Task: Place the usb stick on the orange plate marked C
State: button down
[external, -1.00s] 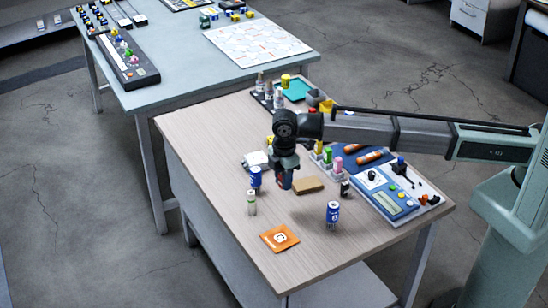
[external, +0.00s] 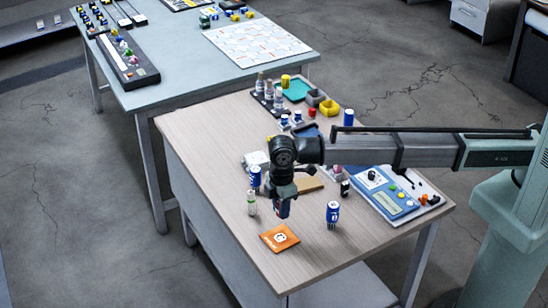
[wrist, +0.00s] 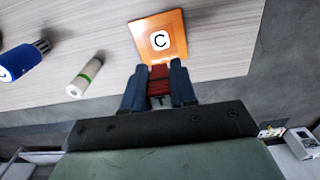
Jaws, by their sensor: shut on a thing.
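The orange plate marked C (external: 279,238) lies flat near the front edge of the wooden table, and it also shows at the top of the wrist view (wrist: 175,25). My gripper (external: 283,210) is shut on a small red piece (wrist: 159,79), which looks like the usb stick. In the wrist view the two dark blue fingers (wrist: 159,88) stand on either side of it, and its lower part is hidden. In the external view my gripper is above the table, just behind the plate. The plate's top is bare.
A blue can (external: 333,215) stands right of my gripper. A tan block (external: 308,183) lies behind. The table around the plate is clear.

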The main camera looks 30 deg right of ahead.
aim_at(281, 237)
notch_tip(281, 237, down, 9)
dwell(0.5)
jog(key=shift+f, duration=0.15)
jog(key=c, duration=0.9)
grip_release()
notch_tip(281, 237, up, 12)
jog(key=shift+r, duration=0.2)
